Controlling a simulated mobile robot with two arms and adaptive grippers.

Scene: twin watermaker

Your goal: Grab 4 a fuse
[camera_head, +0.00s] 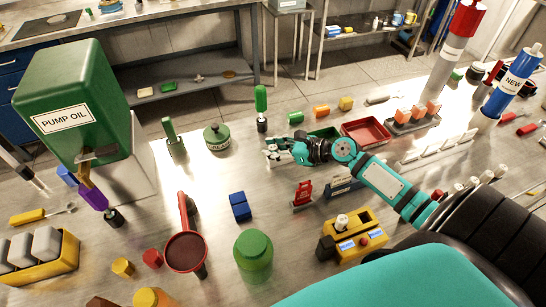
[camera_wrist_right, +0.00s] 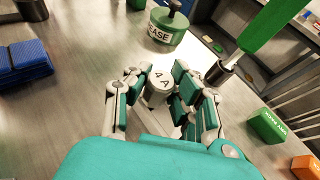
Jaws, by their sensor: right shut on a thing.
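A white cylindrical fuse marked "4 A" (camera_wrist_right: 160,85) stands between the fingers of my right gripper (camera_wrist_right: 161,92) in the right wrist view. The fingers are closed on it from both sides. In the head view my right gripper (camera_head: 273,154) is low over the table's middle, and the fuse is mostly hidden by the fingers there. Whether the fuse touches the table is hard to tell. My left gripper is in neither view.
A green grease pot (camera_head: 217,138) and a green-handled tool (camera_head: 261,105) stand close to the gripper. A green tray (camera_head: 324,132) and red tray (camera_head: 367,133) lie to its right. A blue block (camera_head: 240,206) and red sign (camera_head: 303,193) are nearer. Bare table lies left of the gripper.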

